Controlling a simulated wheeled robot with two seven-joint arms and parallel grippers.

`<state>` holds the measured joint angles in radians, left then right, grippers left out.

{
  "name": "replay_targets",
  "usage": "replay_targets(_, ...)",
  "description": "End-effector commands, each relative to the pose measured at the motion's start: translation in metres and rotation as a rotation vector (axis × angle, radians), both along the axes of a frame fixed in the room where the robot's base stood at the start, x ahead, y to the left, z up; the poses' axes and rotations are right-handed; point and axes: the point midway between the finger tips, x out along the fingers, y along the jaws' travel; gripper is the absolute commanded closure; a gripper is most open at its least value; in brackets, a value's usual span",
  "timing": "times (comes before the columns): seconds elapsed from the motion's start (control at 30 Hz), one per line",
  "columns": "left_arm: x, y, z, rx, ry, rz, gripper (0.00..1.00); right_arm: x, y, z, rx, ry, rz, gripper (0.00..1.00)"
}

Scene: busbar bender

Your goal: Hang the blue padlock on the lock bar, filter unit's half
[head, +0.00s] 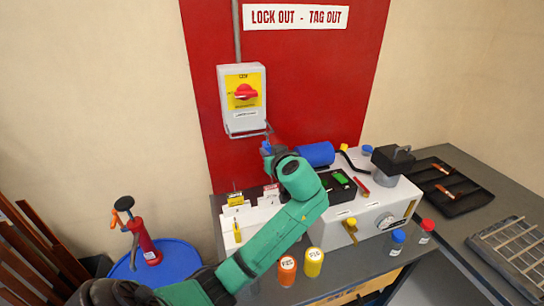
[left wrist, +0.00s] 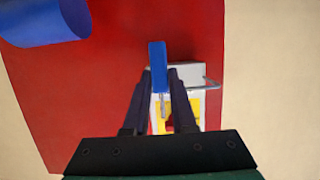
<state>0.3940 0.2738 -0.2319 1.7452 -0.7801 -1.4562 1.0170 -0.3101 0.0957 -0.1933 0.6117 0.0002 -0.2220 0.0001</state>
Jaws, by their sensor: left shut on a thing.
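The blue padlock (head: 266,147) is just below the lock bar in the head view. In the left wrist view the blue padlock (left wrist: 157,62) sits between my fingers, its thin metal shackle (left wrist: 163,104) pointing toward the switch box. My left gripper (left wrist: 158,74) is shut on it; in the head view my green wrist mostly hides the fingers. The wire lock bar (head: 248,134) runs under the grey switch box (head: 229,84) with the red knob. The bar also shows in the left wrist view (left wrist: 207,82). I cannot tell which half is the filter unit's, or whether shackle and bar touch. My right gripper is out of view.
A bench (head: 360,252) below carries a white machine (head: 383,218), a blue cylinder (head: 316,154) and several small coloured containers, including an orange one (head: 287,268). A blue drum (head: 178,262) stands left. The red board (head: 318,85) around the box is clear.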

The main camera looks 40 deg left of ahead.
Motion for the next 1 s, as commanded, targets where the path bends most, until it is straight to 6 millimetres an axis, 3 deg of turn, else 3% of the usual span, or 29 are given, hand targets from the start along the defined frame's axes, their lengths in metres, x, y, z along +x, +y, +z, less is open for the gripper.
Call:
replay_targets(0.2, 0.012, 0.019, 0.001, 0.002, -0.001, 0.001, 1.0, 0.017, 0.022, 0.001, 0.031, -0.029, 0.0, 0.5)
replay_targets(0.47, 0.026, 0.039, 0.0, 0.001, 0.0, 0.002, 1.0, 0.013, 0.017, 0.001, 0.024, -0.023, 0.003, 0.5)
replay_targets(0.6, 0.026, 0.037, -0.014, -0.001, -0.001, -0.001, 1.0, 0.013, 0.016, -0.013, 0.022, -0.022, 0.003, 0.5)
replay_targets(0.93, 0.026, 0.037, -0.015, 0.0, -0.001, 0.0, 1.0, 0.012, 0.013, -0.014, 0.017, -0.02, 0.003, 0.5)
replay_targets(0.97, 0.026, 0.037, -0.015, 0.0, -0.001, 0.0, 0.72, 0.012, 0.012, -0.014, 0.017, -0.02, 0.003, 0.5)
replay_targets(1.0, 0.026, 0.037, -0.015, -0.001, -0.001, 0.0, 0.57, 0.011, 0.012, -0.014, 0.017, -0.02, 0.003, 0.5)
